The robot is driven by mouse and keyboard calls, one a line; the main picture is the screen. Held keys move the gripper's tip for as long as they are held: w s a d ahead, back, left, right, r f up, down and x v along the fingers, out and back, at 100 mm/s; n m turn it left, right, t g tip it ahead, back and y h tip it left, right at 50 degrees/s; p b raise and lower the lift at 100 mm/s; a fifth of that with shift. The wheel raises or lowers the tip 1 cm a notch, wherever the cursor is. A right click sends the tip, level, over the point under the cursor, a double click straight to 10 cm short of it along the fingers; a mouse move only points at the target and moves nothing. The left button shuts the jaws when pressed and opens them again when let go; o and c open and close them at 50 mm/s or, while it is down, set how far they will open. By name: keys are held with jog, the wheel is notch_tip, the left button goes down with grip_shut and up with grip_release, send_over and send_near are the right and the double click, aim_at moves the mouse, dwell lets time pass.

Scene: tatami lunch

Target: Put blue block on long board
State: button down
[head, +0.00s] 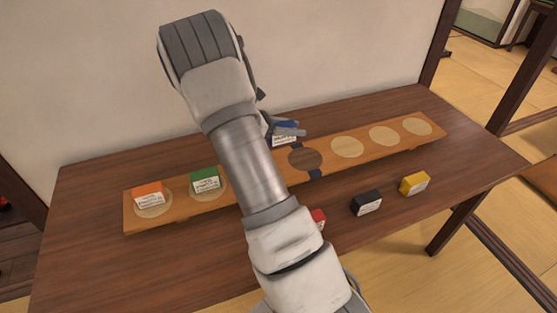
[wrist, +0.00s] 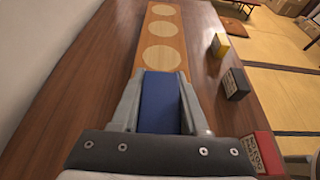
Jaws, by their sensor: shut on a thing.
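The blue block (head: 286,126) is between the fingers of my gripper (head: 288,131) in the head view, over or beside the far edge of the middle of the long board (head: 335,164). In the wrist view the blue block (wrist: 160,103) fills the space between both fingers, with the board (wrist: 143,52) stretching away beyond it. I cannot tell whether the block touches the board. The board has pale round spots and one dark spot (head: 305,159) with dark bands beside it. My arm hides part of the board left of the middle.
An orange block (head: 148,190) and a green block (head: 205,176) stand on the board's left spots. A red block (head: 319,218), partly hidden, a black block (head: 366,203) and a yellow block (head: 415,183) are on the table (head: 480,165) in front. Three pale spots at right are bare.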

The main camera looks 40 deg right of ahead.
jog(key=a+f, duration=0.1)
jog(key=a, duration=0.1)
jog(key=a+f, duration=0.2)
jog(key=a, duration=0.1)
jog(key=w+a+f+b, duration=0.1)
jog(key=a+f, duration=0.1)
jog(key=shift+a, duration=0.4)
jog(key=shift+f+b, duration=0.35)
jog(key=shift+f, duration=1.5)
jog(key=shift+f, duration=0.2)
jog(key=shift+c, duration=2.1)
grip_release()
jog(key=shift+r, duration=0.1)
